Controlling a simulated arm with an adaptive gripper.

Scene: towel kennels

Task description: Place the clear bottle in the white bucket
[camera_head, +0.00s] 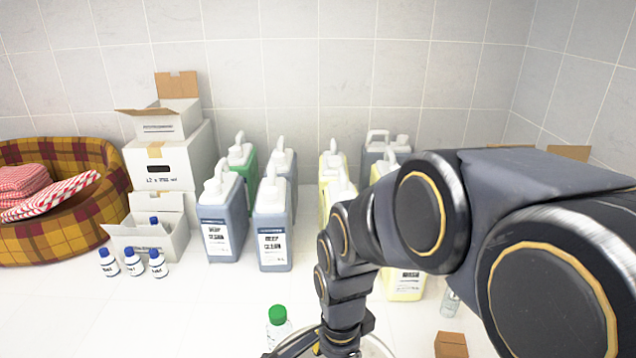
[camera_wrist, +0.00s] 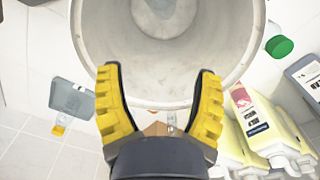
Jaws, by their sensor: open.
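The white bucket (camera_wrist: 85,45) fills the upper middle of the wrist view, seen from above into its open mouth. In the head view only part of its rim (camera_head: 384,347) shows at the bottom, behind my arm. A pale, translucent shape (camera_wrist: 165,14) lies at the bucket's bottom; it may be a clear bottle, but I cannot tell surely. A clear bottle with a green cap (camera_head: 278,324) stands left of the bucket; its cap (camera_wrist: 279,46) shows outside the rim in the wrist view. My gripper (camera_wrist: 158,72) is open, its yellow-padded fingers apart and empty at the near rim.
A small clear bottle (camera_head: 450,302) and a brown box (camera_head: 451,345) are right of the bucket. Yellow jugs (camera_wrist: 252,130) and grey jugs (camera_head: 273,220) stand behind. White blue-capped bottles (camera_head: 133,263), cartons (camera_head: 165,165) and a plaid bed (camera_head: 60,232) are left. Open floor lies front left.

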